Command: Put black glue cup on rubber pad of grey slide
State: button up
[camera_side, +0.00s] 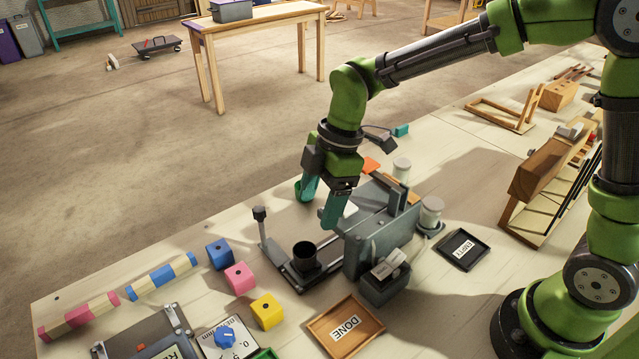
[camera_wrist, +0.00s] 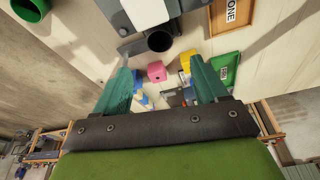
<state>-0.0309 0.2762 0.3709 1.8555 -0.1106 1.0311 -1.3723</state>
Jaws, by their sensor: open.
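The black glue cup (camera_side: 304,257) stands upright, its open mouth up, and appears to rest on the grey slide (camera_side: 279,259) in front of the grey press-like block (camera_side: 385,240). Its base hides whatever lies under it, so I cannot make out the rubber pad. In the wrist view the cup (camera_wrist: 159,41) shows beyond the fingertips, near the top middle. My gripper (camera_side: 320,203) is open and empty, its teal fingers above and behind the cup in the side view, apart from it. The spread fingers (camera_wrist: 163,75) also show in the wrist view.
Blue (camera_side: 220,254), pink (camera_side: 240,277) and yellow (camera_side: 267,311) blocks lie left of and in front of the slide. A DONE tray (camera_side: 318,326) is in front, a black EMPTY tray (camera_side: 487,247) at right. An upright lever (camera_side: 260,220) rises at the slide's left end.

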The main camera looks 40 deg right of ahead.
jog(key=s+d+r+m+t, duration=0.3)
jog(key=s+d+m, duration=0.4)
jog(key=m, duration=0.3)
jog(key=s+d+r+m+t+h, duration=0.1)
jog(key=s+d+r+m+t, duration=0.2)
jog(key=s+d+r+m, duration=0.3)
jog(key=s+d+m, duration=0.1)
jog(key=d+m, duration=0.1)
jog(key=m, duration=0.2)
jog(key=shift+d+r+t, duration=0.15)
jog(key=shift+r+t, duration=0.1)
jog(key=shift+t, duration=0.05)
